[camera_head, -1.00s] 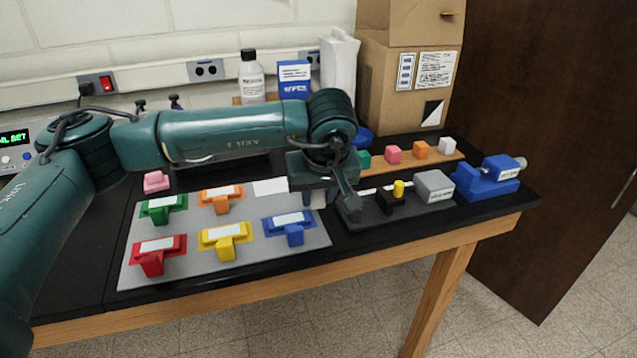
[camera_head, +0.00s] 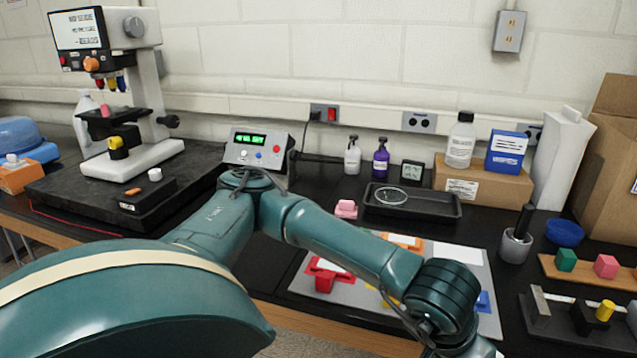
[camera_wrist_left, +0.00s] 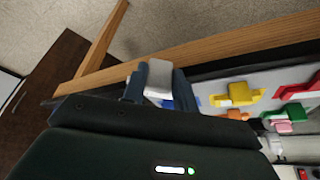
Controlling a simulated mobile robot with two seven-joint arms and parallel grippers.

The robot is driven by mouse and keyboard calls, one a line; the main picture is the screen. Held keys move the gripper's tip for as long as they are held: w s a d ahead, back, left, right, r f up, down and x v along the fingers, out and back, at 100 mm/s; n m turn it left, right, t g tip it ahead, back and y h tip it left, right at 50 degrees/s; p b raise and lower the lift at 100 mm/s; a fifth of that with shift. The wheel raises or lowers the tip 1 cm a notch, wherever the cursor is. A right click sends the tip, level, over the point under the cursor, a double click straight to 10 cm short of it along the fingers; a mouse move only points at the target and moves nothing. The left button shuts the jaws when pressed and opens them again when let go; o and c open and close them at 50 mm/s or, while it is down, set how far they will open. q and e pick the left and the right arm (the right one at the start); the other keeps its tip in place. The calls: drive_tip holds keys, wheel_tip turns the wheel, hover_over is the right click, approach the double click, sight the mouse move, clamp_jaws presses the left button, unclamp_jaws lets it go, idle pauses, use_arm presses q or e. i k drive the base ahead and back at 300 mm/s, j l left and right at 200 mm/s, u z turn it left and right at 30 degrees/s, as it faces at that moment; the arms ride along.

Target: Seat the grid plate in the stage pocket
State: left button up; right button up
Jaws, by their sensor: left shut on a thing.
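My left gripper (camera_wrist_left: 158,86) is shut on a pale grey-white piece (camera_wrist_left: 160,73) in the left wrist view. Only one end of the piece shows, so I cannot tell whether it is the grid plate. In the head view my left arm reaches right over the grey mat (camera_head: 470,258), and its gripper is cut off by the bottom edge. The microscope stands at the far left with a dark stage (camera_head: 132,119). A small pink piece (camera_head: 107,112) is at the stage; its pocket cannot be made out. My right gripper is not in view.
Red (camera_head: 322,276) and other coloured handled pieces lie on the mat. A control box (camera_head: 256,148), pump bottles (camera_head: 381,158) and a black tray (camera_head: 425,204) stand behind my arm. A dark block (camera_head: 145,199) sits before the microscope. Cardboard boxes are at right.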

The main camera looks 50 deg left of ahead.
sight(101, 114)
drive_tip(key=k, duration=0.55)
drive_tip(key=k+u, duration=0.1)
drive_tip(key=u, duration=2.6)
drive_tip(key=i+l, duration=0.15)
drive_tip(key=l, duration=0.15)
drive_tip(key=i+l+u, duration=0.1)
drive_tip(key=l, duration=0.25)
drive_tip(key=i+l, duration=0.15)
drive_tip(key=l, duration=0.15)
drive_tip(key=i+l+u, duration=0.1)
drive_tip(key=l, duration=0.25)
